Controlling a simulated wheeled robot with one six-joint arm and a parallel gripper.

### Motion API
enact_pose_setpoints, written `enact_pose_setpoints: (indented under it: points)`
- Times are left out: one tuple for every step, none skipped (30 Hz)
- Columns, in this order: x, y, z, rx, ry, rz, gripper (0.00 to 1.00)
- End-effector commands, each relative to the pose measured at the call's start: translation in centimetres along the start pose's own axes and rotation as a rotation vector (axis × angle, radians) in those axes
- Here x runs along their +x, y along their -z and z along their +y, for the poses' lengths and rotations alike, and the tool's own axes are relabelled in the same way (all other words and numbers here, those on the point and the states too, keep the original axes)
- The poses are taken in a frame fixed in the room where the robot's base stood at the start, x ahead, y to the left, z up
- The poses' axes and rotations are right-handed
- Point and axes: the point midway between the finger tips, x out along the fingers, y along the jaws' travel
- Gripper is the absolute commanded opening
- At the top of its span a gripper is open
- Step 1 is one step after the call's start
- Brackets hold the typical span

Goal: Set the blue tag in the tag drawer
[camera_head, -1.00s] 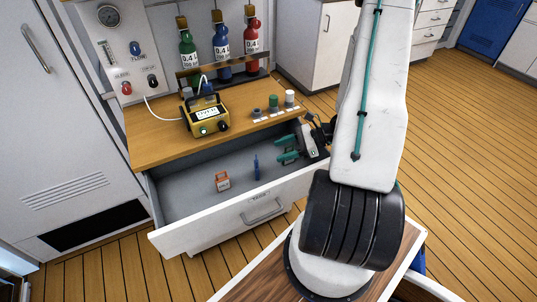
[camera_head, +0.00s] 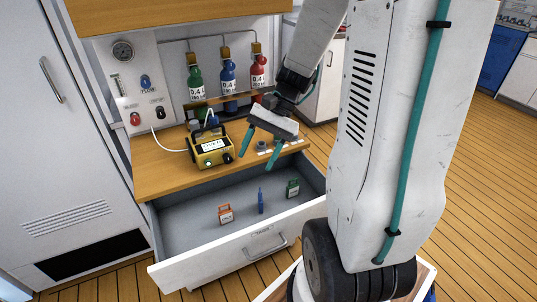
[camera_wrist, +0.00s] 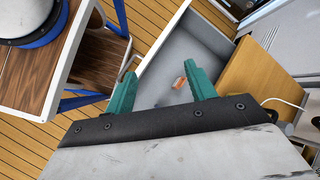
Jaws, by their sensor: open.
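The blue tag (camera_head: 261,201) stands upright, seen nearly edge-on, in the pulled-out tag drawer (camera_head: 185,228). It is between an orange tag (camera_head: 226,214) to its left and a green tag (camera_head: 293,188) to its right. My gripper (camera_head: 256,166) is open and empty, with its teal fingers pointing down, and appears above the drawer near the worktop's front edge. In the wrist view, my gripper (camera_wrist: 163,78) faces the drawer (camera_wrist: 190,45), with the orange tag (camera_wrist: 179,82) showing between the fingers.
The worktop (camera_head: 160,175) behind the drawer holds a yellow meter (camera_head: 210,147) with a cable. Green, blue and red bottles (camera_head: 228,76) hang at the back. A tall white cabinet (camera_head: 45,140) stands at left. Much of the drawer floor is bare.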

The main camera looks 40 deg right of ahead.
Motion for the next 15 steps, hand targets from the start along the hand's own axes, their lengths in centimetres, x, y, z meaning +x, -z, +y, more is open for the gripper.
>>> enact_pose_setpoints:
  points:
    - [-0.2, -2.2, -0.5, -0.088, -0.054, 0.035, 0.55]
    - [-0.3, -3.3, -0.6, -0.136, -0.087, 0.056, 0.55]
    - [-0.4, -4.7, -0.7, -0.2, -0.129, 0.082, 0.55]
    - [-0.5, -5.7, -0.7, -0.247, -0.16, 0.102, 0.55]
    - [-0.6, -6.7, -0.7, -0.295, -0.19, 0.123, 0.55]
    - [-0.7, -8.0, -0.6, -0.358, -0.23, 0.152, 0.55]
    - [-0.8, -9.0, -0.4, -0.405, -0.258, 0.173, 0.55]
    - [-0.9, -9.9, -0.3, -0.451, -0.285, 0.196, 0.55]
    - [-1.0, -11.1, -0.1, -0.514, -0.322, 0.227, 0.55]
    - [-1.1, -11.9, 0.2, -0.561, -0.347, 0.25, 0.55]
    - [-1.3, -12.6, 0.4, -0.606, -0.372, 0.273, 0.55]
    - [-1.5, -13.6, 0.8, -0.665, -0.403, 0.305, 0.55]
    - [-1.6, -14.2, 1.0, -0.706, -0.425, 0.328, 0.55]
    - [-1.7, -14.8, 1.3, -0.745, -0.445, 0.35, 0.55]
    - [-1.9, -15.5, 1.6, -0.793, -0.468, 0.379, 0.55]
